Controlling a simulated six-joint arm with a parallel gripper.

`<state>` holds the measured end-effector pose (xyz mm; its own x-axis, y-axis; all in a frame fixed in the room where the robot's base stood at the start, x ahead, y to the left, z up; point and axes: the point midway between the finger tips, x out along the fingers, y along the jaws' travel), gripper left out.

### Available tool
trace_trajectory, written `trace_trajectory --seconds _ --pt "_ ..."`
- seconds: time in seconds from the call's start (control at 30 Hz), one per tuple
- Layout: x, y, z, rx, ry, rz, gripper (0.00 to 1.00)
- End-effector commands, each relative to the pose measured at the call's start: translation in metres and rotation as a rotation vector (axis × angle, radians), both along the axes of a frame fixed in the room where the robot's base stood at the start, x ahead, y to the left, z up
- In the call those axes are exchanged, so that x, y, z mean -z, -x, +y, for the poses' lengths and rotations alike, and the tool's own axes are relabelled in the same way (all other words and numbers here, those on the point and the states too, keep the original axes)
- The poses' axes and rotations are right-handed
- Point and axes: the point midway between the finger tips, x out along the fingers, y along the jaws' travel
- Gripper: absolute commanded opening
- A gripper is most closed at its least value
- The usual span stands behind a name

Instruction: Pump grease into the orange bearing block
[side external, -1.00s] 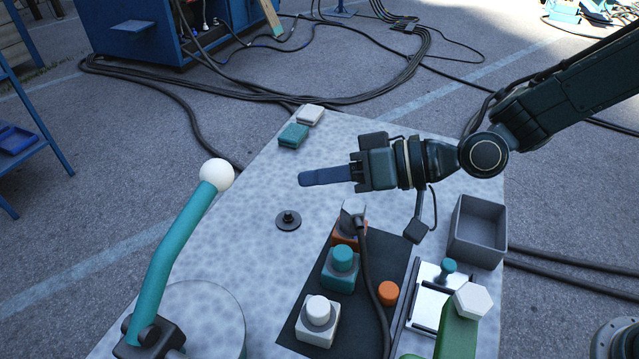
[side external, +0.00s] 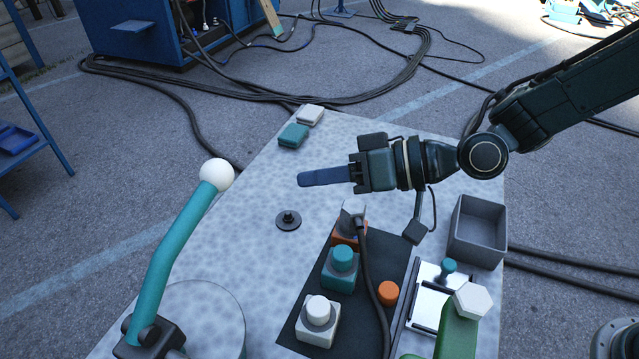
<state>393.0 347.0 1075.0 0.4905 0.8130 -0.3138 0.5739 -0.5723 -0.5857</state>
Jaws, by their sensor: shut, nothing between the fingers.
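The orange bearing block (side external: 342,242) stands at the far end of a dark plate, partly hidden by a pale grey piece (side external: 352,212) on its top. A dark hose (side external: 369,270) runs from that top toward the bottom edge. Nearer on the plate are a teal block (side external: 341,278) and a white block (side external: 316,332), each with a round cap. A teal lever (side external: 165,250) with a white ball stands at left, leaning right. A green lever (side external: 457,335) with a white hexagonal knob is at lower right. My gripper (side external: 301,180) is shut and empty, above the table beyond the blocks, pointing left.
A grey open bin (side external: 478,230) and a metal slide plate (side external: 428,300) are at right. The table's middle left is clear.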

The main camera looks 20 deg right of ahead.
Motion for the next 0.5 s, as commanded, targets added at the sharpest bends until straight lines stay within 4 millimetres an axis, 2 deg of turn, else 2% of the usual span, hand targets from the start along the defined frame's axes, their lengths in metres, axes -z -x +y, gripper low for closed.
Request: trace_trajectory --seconds 0.27,0.5 --pt "-0.005 0.01 0.01 0.008 0.059 -0.076 0.0" --pt "-0.019 0.025 0.02 0.029 0.136 -0.208 0.0"
